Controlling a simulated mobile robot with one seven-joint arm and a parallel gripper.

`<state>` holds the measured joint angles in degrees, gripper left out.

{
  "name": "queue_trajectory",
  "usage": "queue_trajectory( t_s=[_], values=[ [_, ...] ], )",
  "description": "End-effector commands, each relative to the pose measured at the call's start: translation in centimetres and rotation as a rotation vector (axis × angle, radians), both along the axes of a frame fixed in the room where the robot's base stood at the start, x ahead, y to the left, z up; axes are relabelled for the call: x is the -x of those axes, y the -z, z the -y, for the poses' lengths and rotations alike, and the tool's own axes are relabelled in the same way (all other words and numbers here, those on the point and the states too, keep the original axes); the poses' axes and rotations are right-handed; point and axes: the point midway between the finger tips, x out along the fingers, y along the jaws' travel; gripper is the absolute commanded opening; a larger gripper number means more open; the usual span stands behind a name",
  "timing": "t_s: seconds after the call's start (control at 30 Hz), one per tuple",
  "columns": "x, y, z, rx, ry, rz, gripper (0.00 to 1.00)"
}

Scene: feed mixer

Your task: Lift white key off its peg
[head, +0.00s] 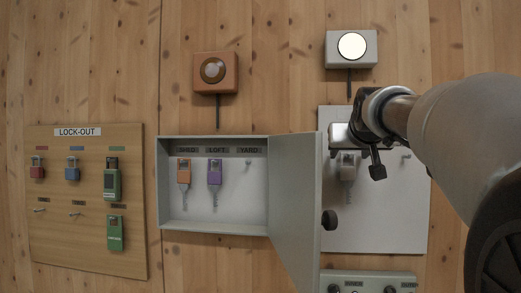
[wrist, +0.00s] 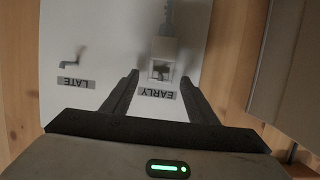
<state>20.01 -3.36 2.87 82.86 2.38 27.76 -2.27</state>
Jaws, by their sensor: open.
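The white key (wrist: 163,48) hangs on a peg on a pale board, its head around the peg and its shaft toward the top of the wrist view. In the head view the key (head: 347,168) hangs shaft down, partly hidden by my gripper (head: 372,165). In the wrist view my gripper (wrist: 159,77) is open, with one finger on each side of the key's head. The fingertips reach about level with the head, with space between them and it. Whether they touch the board I cannot tell.
The EARLY label (wrist: 157,94) lies between my fingers; an empty LATE peg (wrist: 72,63) is beside it. The open cabinet door (head: 294,205) stands close left of the board. The cabinet (head: 212,228) holds orange and purple keys. A lock-out board (head: 85,248) is farther left.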

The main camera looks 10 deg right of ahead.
Motion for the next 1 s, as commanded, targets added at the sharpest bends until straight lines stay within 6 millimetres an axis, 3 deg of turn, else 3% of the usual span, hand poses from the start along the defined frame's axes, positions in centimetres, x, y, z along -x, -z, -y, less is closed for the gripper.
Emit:
queue_trajectory(
  t_s=[0.37,0.63,1.0],
  values=[
    [-0.11,0.26,0.05,0.0,0.0,0.001,0.53],
    [-0.11,0.27,0.05,0.0,0.0,0.001,0.1],
    [-0.11,-0.45,0.05,0.0,0.0,0.001,0.09]
  ],
)
